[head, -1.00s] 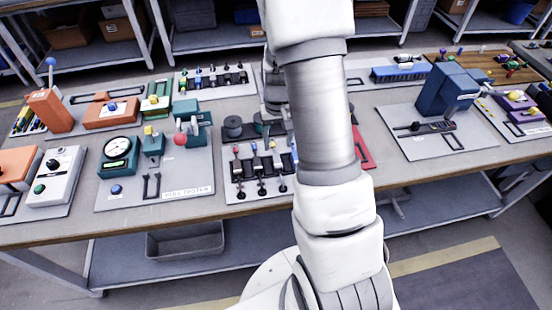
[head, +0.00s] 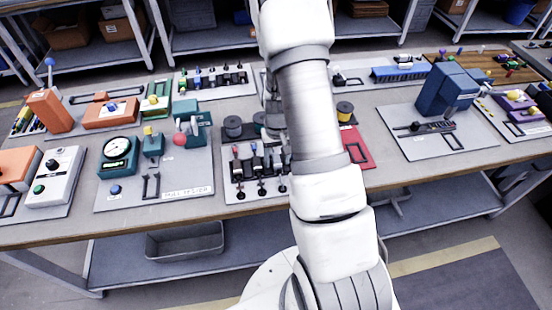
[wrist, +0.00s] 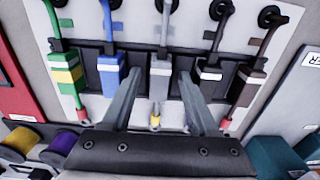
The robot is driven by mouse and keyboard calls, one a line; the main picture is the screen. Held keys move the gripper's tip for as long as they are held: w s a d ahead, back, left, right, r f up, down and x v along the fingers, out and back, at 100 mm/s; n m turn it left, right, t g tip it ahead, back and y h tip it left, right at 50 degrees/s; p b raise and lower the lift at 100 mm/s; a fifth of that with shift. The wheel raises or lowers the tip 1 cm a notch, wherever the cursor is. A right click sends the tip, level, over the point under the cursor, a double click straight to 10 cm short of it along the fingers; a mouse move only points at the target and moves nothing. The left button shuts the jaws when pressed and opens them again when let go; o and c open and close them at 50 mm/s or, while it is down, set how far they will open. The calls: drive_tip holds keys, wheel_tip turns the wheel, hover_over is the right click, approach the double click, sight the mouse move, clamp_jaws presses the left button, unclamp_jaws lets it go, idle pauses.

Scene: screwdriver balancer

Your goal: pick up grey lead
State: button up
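The grey lead (wrist: 160,78) is in the middle of a row of coloured leads in the wrist view. Its cable runs up to a black round socket and its block sits in a black holder. My gripper (wrist: 160,80) is open, with one finger on each side of the grey lead. Neither finger clearly touches it, and I cannot tell their exact depth. In the head view my arm hides most of the gripper and the grey lead.
A blue lead (wrist: 110,70) is just left of the fingers and a black lead (wrist: 208,75) just right. A green-yellow lead (wrist: 64,70) and a brown lead (wrist: 245,85) flank them. Yellow (wrist: 20,140) and purple (wrist: 62,145) spools are at lower left.

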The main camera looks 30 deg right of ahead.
clamp_jaws()
drive_tip(key=shift+r, duration=0.1)
